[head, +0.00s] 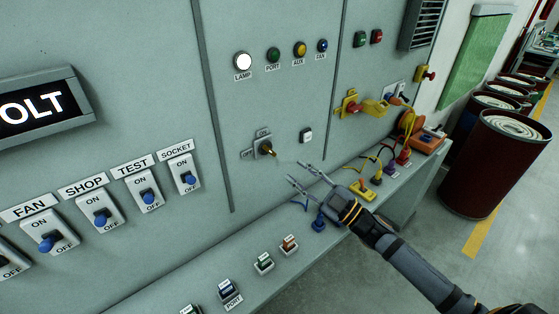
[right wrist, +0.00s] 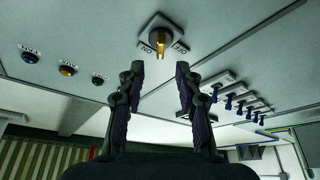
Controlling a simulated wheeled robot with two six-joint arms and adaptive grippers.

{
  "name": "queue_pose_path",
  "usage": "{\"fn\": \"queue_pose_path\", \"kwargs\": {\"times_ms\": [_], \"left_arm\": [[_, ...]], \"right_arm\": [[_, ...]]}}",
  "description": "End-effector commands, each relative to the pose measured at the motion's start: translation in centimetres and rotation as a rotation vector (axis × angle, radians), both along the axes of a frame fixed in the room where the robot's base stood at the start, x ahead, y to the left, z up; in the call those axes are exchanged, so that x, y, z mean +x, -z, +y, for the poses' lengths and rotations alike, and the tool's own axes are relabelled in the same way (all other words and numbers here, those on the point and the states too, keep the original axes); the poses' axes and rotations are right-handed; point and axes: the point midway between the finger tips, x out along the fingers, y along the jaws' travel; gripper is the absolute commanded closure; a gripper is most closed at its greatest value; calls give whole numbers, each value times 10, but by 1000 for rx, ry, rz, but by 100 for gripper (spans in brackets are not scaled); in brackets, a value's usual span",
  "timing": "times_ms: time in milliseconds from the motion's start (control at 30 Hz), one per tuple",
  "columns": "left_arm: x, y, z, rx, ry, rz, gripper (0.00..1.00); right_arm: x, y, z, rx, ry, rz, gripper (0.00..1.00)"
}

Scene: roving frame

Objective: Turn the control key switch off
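The control key switch (head: 265,148) sits on the grey panel, with OFF lettered to its left and ON above it. Its brass key sticks out of a dark round collar. In the right wrist view the key switch (right wrist: 160,40) is straight ahead, beyond and between my fingertips; I cannot tell surely which label the key points to. My right gripper (head: 298,172) is open and empty, to the right of and below the key, apart from it. Its two fingers (right wrist: 160,70) are spread in the right wrist view. My left gripper is not in view.
Indicator lamps (head: 301,49) are above the key switch and a small white button (head: 306,135) is to its right. Blue toggle switches (head: 149,196) line the left. Plugs with yellow cables (head: 364,190) stand on the ledge near my right gripper. Red drums (head: 493,165) stand at right.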

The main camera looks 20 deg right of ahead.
Motion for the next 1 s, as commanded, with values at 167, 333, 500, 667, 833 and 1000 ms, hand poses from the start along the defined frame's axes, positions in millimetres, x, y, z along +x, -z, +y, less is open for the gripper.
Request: {"fn": "queue_pose_path", "kwargs": {"times_ms": [167, 333, 500, 667, 833, 1000], "left_arm": [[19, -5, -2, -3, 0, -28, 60], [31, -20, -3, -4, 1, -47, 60], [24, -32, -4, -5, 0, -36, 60], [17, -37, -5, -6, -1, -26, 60], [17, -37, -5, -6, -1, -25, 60], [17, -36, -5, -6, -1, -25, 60]], "right_arm": [[14, -9, 10, 6, 0, -6, 66], [32, -19, 20, 10, 4, -5, 66], [50, -25, 33, 8, 4, -2, 66], [61, -26, 41, 5, 2, 1, 66], [63, -24, 43, 1, 0, 2, 66], [63, -24, 43, 1, 0, 2, 70]]}}
